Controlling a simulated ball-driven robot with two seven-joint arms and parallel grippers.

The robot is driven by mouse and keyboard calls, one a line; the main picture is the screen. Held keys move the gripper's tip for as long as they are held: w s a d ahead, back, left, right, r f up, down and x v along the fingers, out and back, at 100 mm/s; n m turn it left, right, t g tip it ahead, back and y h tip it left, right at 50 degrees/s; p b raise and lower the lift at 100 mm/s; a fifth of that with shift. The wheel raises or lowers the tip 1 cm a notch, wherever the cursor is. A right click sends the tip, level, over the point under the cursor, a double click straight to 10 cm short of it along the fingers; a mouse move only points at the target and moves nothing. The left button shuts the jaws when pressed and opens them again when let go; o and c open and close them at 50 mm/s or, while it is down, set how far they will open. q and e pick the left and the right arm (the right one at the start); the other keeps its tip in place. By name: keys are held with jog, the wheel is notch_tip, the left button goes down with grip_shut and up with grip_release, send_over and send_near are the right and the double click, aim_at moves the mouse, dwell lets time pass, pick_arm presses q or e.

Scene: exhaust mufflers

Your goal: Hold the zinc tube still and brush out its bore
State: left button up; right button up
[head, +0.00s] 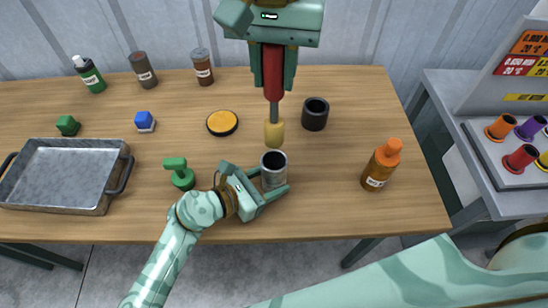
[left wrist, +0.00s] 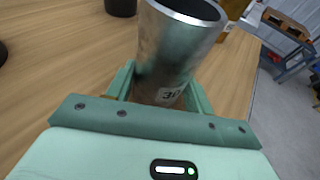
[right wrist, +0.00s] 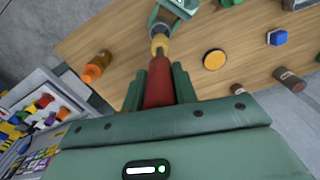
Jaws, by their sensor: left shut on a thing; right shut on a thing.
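The zinc tube (head: 272,176), a grey metal cylinder with an open dark mouth, stands upright near the table's front middle. My left gripper (head: 268,187) is shut around it from the left and front. In the left wrist view the tube (left wrist: 172,60) shows a white label between the fingers. My right gripper (head: 273,84) is shut on the red handle of a brush (head: 274,132), which points down with a metal shaft and yellow head. The yellow head appears just above the tube's mouth, seemingly outside it. The brush (right wrist: 158,85) also shows in the right wrist view.
A black cup-like ring (head: 315,114) stands right of the brush, and an orange bottle (head: 379,168) farther right. A green knobbed object (head: 181,175) is close left of my left gripper. A yellow disc (head: 222,123) lies behind it. A metal tray (head: 62,178) sits far left.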

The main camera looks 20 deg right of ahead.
pick_arm(q)
jog(key=o, duration=0.9)
jog(key=shift+c, duration=0.2)
jog(key=v, duration=1.2)
jog(key=shift+a, duration=0.1)
